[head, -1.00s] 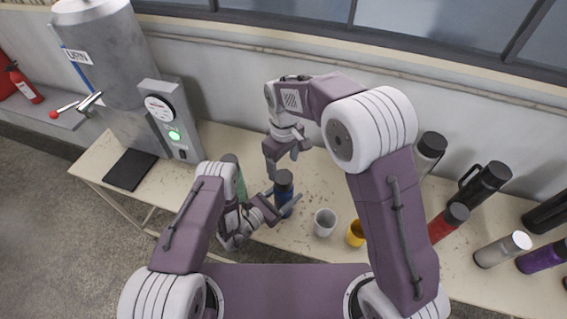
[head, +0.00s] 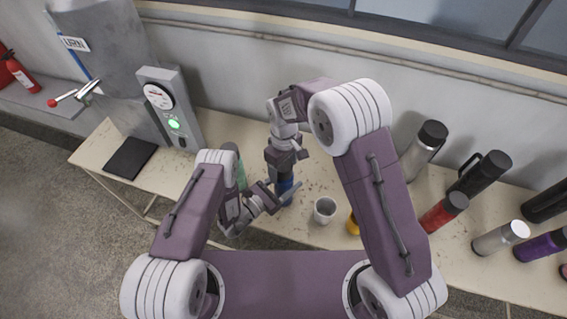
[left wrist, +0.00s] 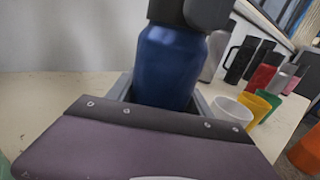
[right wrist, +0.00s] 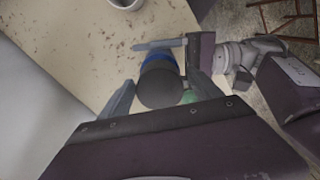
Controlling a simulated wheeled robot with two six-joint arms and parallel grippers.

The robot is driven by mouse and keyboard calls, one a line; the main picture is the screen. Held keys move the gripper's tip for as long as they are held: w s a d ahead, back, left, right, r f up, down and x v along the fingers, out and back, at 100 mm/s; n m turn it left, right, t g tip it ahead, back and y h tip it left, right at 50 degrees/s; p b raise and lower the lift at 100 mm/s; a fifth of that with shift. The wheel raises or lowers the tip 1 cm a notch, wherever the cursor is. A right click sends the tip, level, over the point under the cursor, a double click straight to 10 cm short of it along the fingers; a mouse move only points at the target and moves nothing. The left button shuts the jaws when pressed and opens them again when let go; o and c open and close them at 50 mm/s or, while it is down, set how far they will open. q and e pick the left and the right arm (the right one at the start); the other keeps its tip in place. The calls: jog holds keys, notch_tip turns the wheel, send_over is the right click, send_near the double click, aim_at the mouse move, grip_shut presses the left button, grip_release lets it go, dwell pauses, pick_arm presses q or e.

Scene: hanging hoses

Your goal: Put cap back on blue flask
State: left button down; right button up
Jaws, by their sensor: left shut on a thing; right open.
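The blue flask (head: 287,190) stands on the table in front of me; it fills the middle of the left wrist view (left wrist: 168,68). My left gripper (head: 279,197) is shut on its body from the side. A dark cap (right wrist: 160,90) sits on the flask's top, seen from above in the right wrist view; whether it is seated fully cannot be told. My right gripper (head: 285,160) is directly above the flask, pointing down. Its fingers are open, one on each side of the cap. In the head view it mostly hides the cap.
A white cup (head: 325,209) and a yellow cup (head: 353,226) stand just right of the flask. Several flasks, including a red one (head: 440,214), stand farther right. A green object (head: 240,172) is partly hidden behind my left arm. The urn (head: 112,60) is at left.

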jog(key=c, duration=1.5)
jog(key=o, duration=1.6)
jog(key=shift+r, duration=0.1)
notch_tip(320, 180, up, 12)
jog(key=shift+f, duration=0.1)
